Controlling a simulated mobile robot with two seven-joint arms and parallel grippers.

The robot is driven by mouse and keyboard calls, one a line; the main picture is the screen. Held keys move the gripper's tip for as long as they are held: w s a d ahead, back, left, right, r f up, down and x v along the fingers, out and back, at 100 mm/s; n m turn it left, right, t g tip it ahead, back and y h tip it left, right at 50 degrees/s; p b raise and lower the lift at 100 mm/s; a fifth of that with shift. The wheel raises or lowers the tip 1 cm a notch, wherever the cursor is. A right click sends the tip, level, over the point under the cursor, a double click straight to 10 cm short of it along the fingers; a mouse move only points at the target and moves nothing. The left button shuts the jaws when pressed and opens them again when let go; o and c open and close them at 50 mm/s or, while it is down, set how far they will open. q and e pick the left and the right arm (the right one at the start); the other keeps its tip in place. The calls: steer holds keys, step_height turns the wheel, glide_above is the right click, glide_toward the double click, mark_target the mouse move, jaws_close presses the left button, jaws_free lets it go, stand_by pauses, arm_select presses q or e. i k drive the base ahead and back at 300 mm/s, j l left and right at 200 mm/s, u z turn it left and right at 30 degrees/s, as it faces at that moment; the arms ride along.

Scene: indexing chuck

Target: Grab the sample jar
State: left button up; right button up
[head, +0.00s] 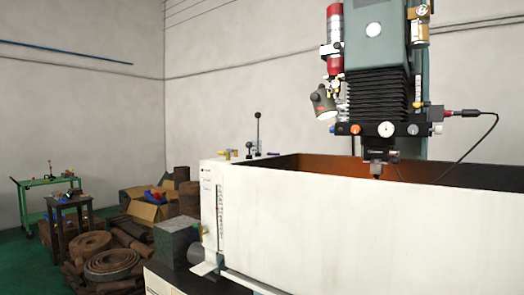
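I cannot make out a sample jar in the head view. Small items lie on the dark stool (70,199) and on the green cart (47,183) at the far left, but they are too small to tell apart. The inside of the large white tank (370,222) is mostly hidden behind its front wall. Neither my left nor my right gripper is in view.
A machine head (376,75) with a cable hangs over the tank at the right. A grey-green block (177,243) sits at the tank's left end. Coils (112,264), an open cardboard box (150,205) and brown scrap crowd the left floor. Green floor (20,262) shows at far left.

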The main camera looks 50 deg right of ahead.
mark_target(254, 142)
steer(key=z, duration=1.4)
steer(key=i+j+z, duration=0.1)
steer(key=z, duration=0.35)
steer(key=i+j+z, duration=0.2)
steer(key=z, duration=0.2)
steer(key=i+j+z, duration=0.15)
steer(key=z, duration=0.3)
steer(key=i+j+z, duration=0.1)
steer(key=j+z, duration=0.3)
steer(key=i+j+z, duration=0.1)
steer(key=j+z, duration=0.3)
steer(key=j, duration=0.3)
steer(key=j+z, duration=0.35)
steer(key=j, duration=0.4)
steer(key=k+j+z, duration=0.1)
steer(key=j+z, duration=0.3)
steer(key=j, duration=0.3)
